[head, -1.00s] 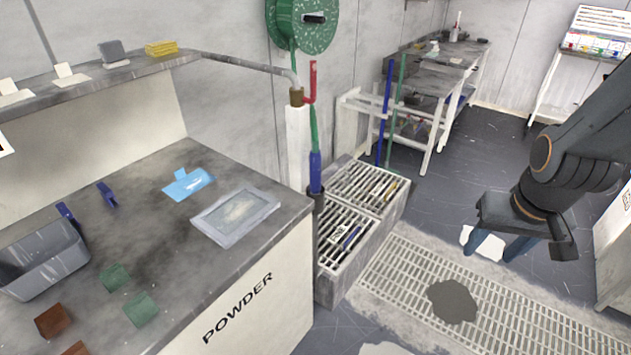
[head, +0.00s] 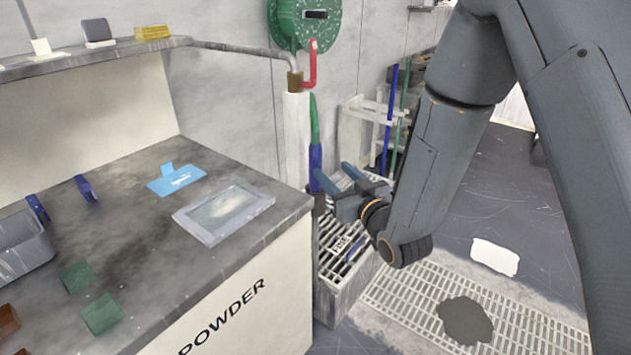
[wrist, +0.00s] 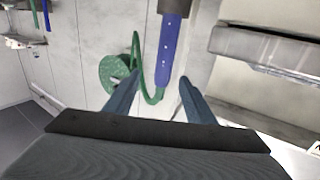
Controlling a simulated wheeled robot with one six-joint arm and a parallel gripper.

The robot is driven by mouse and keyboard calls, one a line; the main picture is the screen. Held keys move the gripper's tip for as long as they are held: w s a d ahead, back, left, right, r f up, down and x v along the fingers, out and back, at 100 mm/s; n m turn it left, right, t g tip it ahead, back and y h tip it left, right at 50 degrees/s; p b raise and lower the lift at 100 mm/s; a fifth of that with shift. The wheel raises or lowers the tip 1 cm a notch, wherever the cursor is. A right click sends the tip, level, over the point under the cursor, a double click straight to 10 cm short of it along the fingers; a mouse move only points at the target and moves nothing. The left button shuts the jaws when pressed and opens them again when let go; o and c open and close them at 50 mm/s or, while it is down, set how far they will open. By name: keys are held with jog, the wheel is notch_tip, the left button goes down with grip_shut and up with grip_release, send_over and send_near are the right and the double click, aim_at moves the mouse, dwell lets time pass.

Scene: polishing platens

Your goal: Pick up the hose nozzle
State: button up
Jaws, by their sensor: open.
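The hose nozzle (head: 315,162) is blue and stands upright in a dark holder (head: 319,202) beside the powder bench. The green hose (head: 314,118) joins its upper end. My gripper (head: 333,175) is open and empty, with its blue-grey fingers level and pointing at the nozzle from the right. In the wrist view, which looks upside down, the nozzle (wrist: 171,50) hangs from the holder (wrist: 174,6) ahead of the fingertips (wrist: 157,84), and sideways it lies between the two finger lines. The nozzle's lower end is hidden in the holder.
The bench edge (head: 298,208) is close left of the holder. A slatted crate (head: 330,290) stands below my gripper. A white post with a red-handled pipe (head: 311,65) rises behind the nozzle, under the green reel (head: 303,22). Blue and green poles lean behind my wrist.

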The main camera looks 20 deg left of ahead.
aim_at(318, 159)
jog(key=x, duration=0.2)
jog(key=p+x, duration=0.1)
jog(key=x, duration=0.1)
jog(key=p+x, duration=0.1)
jog(key=x, duration=0.1)
jog(key=shift+s+a+r, duration=0.1)
jog(key=shift+a+r, duration=0.1)
jog(key=shift+a, duration=0.3)
jog(key=shift+w+a, duration=0.45)
jog(key=shift+w, duration=0.05)
grip_shut()
